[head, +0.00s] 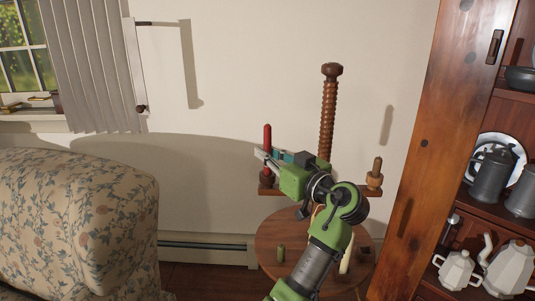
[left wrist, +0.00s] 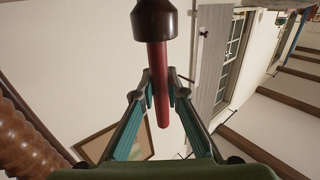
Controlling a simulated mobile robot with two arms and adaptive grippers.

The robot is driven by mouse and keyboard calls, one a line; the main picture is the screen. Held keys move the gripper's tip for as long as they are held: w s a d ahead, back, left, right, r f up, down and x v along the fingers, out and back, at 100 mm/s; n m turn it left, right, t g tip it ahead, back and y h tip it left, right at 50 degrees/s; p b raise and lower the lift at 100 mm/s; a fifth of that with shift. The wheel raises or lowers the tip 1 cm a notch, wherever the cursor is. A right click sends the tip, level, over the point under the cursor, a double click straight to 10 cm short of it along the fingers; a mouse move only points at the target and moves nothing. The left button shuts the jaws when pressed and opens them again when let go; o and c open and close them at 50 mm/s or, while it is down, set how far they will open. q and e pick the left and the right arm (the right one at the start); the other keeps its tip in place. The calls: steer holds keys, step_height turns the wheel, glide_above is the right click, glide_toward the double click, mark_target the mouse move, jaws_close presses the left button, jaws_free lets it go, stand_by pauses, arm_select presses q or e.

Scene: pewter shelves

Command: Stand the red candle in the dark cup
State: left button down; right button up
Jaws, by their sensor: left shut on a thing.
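The red candle (head: 267,137) stands upright at the left end of a wooden crossbar. The dark cup (head: 266,178) sits on that end, directly below the candle. My left gripper (head: 262,158) is shut on the candle around its middle. In the left wrist view, which is upside down, the candle (left wrist: 160,98) is between the fingers (left wrist: 161,82). There its lower end meets the mouth of the dark cup (left wrist: 154,20) in line with it and appears to be inside; the end itself is hidden. My right gripper is not in view.
A threaded wooden post (head: 327,115) rises behind my left arm. A tan candle (head: 376,167) stands at the crossbar's right end. Below, a round wooden table (head: 268,236) holds a green piece (head: 281,254) and a pale candle (head: 345,258). An armchair (head: 75,220) and cabinet (head: 440,120) flank it.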

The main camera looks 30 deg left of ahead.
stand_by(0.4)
arm_select(q)
steer(key=c, duration=2)
jaws_free()
steer(key=shift+o, duration=0.2)
steer(key=v, duration=0.7)
steer(key=shift+d, duration=0.25)
steer(key=shift+s+f, duration=0.1)
